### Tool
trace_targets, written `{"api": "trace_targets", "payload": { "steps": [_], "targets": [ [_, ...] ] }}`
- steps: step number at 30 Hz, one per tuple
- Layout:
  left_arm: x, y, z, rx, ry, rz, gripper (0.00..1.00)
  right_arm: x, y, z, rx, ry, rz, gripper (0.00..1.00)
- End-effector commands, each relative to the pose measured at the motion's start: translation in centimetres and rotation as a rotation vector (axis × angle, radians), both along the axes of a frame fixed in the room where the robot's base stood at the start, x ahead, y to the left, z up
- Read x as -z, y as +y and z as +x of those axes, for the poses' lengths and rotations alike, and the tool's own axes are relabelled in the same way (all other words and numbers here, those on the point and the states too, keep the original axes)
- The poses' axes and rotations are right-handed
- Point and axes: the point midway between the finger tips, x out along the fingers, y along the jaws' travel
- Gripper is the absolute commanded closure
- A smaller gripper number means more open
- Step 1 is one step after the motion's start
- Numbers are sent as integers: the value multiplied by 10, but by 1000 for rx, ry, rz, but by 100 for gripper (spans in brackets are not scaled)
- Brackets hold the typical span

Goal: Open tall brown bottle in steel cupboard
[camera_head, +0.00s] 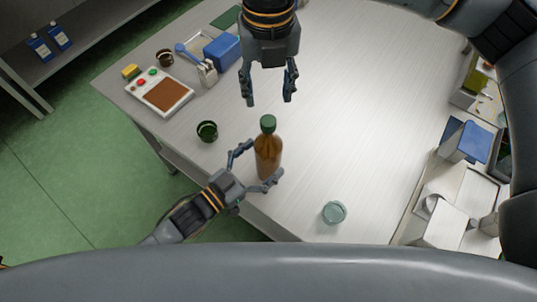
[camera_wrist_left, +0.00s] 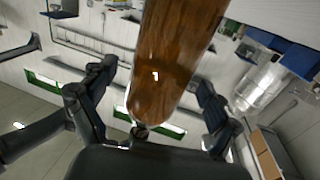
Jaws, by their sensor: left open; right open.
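The tall brown bottle (camera_head: 267,158) stands upright near the front edge of the table with its green cap (camera_head: 268,123) on. My left gripper (camera_head: 264,159) has its open fingers on either side of the bottle's body. In the left wrist view the lower part of the bottle (camera_wrist_left: 168,60) shows between the spread fingers, and contact cannot be made out. My right gripper (camera_head: 269,95) is open and empty, pointing down, beyond the cap in the picture. No steel cupboard can be clearly identified.
The pale table (camera_head: 345,110) has clear room to the right of the bottle. A dark green cup (camera_head: 207,131) stands left, a glass dish (camera_head: 334,213) right front. Trays and boxes (camera_head: 445,200) line the right.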

Motion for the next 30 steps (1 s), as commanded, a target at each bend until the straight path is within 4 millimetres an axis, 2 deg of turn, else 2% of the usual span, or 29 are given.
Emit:
{"api": "trace_targets", "payload": {
  "steps": [6,15,17,27,29,30],
  "targets": [
    [0,-13,12,0,-1,1,11,0,0,0,0,0,0,51],
    [0,-14,13,0,1,1,11,0,0,0,0,0,1,51],
    [0,-14,13,0,1,1,21,0,0,0,0,0,1,51],
    [0,-14,13,0,1,1,90,0,0,0,0,0,1,51],
    [0,-14,13,0,1,1,100,0,0,0,0,0,1,51],
    [0,-14,13,0,1,1,100,0,0,0,4,0,1,51]
  ]
}}
